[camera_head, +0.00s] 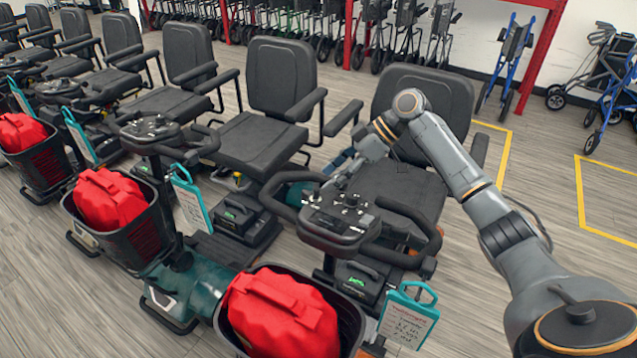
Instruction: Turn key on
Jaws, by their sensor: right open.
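The nearest scooter's control console (340,222) is a dark panel with knobs and a black loop handlebar (408,232). My right arm comes in from the right and reaches across the scooter's seat. My right gripper (332,188) is open at the far left edge of this console, close to its surface. A key is too small to make out for sure; the gripper partly covers that corner of the panel. I cannot tell whether the fingers touch anything. My left gripper is not in view.
A black basket (354,318) with a red bag (283,312) sits in front of the console. A teal tag (408,316) hangs beside it. The black seat (425,100) is behind. More scooters stand in a row leftward. Open floor lies right, with folded walkers (612,85) beyond.

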